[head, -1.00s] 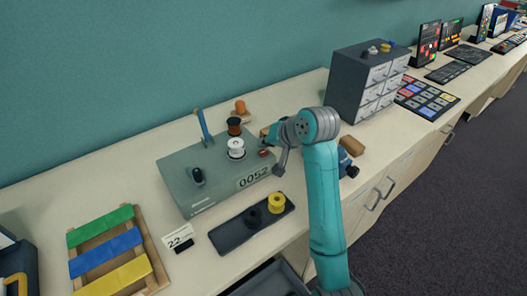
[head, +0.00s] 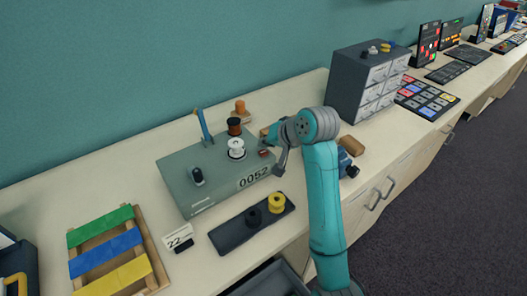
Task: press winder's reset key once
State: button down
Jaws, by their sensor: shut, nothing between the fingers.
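The winder (head: 190,195) is a grey-green box on the bench with a counter reading 0052 on its front. On its top are a white spool (head: 236,148), a brown spool (head: 234,126), a blue lever (head: 204,127) and a black knob (head: 197,175). A small dark red piece (head: 263,153) at its right end looks like the reset key, but its markings are too small to read. My gripper (head: 279,171) is shut and empty, pointing down close to the winder's right end. I cannot tell whether it touches the winder.
A dark tray (head: 232,236) with a black and a yellow spool lies in front of the winder. A wooden rack (head: 150,262) with coloured strips and a card marked 22 (head: 178,236) are at the left. A grey drawer cabinet (head: 345,92) stands behind my arm. Blue-and-brown items sit right of it.

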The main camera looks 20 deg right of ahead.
aim_at(266, 153)
jog(key=shift+f, duration=0.1)
jog(key=shift+f, duration=0.35)
jog(key=shift+f, duration=0.45)
dwell(1.0)
jog(key=shift+r, duration=0.9)
jog(key=shift+r, duration=0.1)
jog(key=shift+r, duration=2.4)
